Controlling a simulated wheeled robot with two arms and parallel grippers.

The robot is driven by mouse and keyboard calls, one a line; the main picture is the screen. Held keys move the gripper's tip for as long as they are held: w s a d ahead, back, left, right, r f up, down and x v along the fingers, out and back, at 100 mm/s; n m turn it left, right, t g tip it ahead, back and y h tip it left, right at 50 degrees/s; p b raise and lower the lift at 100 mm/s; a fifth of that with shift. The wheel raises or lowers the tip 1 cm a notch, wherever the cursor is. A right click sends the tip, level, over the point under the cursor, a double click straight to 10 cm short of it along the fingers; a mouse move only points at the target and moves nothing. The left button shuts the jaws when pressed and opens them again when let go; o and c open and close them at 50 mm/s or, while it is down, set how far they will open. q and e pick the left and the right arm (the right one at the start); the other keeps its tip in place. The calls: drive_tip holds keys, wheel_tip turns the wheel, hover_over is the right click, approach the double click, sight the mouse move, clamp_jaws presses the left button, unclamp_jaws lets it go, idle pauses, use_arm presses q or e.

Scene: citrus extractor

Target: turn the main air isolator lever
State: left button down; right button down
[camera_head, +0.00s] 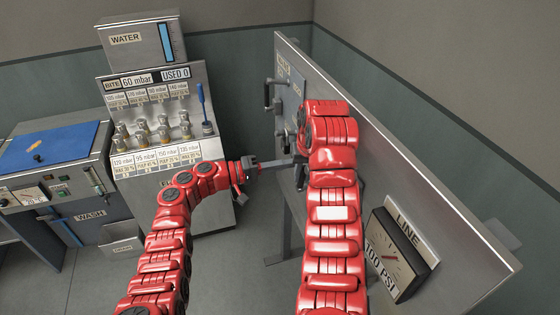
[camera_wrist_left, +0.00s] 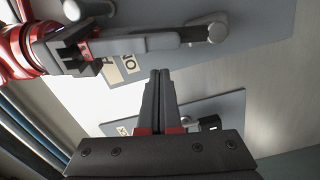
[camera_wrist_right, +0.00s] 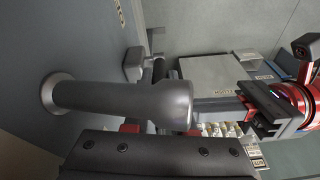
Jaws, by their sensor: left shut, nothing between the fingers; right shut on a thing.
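A grey cylindrical lever handle (camera_wrist_right: 115,100) sticks out from a blue-grey plate in the right wrist view. It also shows at the top of the left wrist view (camera_wrist_left: 213,28). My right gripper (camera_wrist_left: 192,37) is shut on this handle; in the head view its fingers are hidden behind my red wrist. My left gripper (camera_wrist_left: 160,76) is shut and empty. In the head view its long grey fingers (camera_head: 298,160) point right, towards the panel near my right wrist; I cannot tell whether they touch anything there.
The tall grey panel (camera_head: 400,165) carries a pressure gauge (camera_head: 393,253) marked LINE and a dark upper handle (camera_head: 269,94). Bare floor lies between dispenser and panel.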

use_arm(q)
drive_tip(key=shift+s+d+f, duration=0.2)
drive_tip(key=shift+s+d, duration=0.3)
drive_tip(key=shift+s, duration=0.35)
use_arm(e)
drive_tip(key=shift+w+r, duration=0.15)
drive_tip(key=shift+r, duration=0.05)
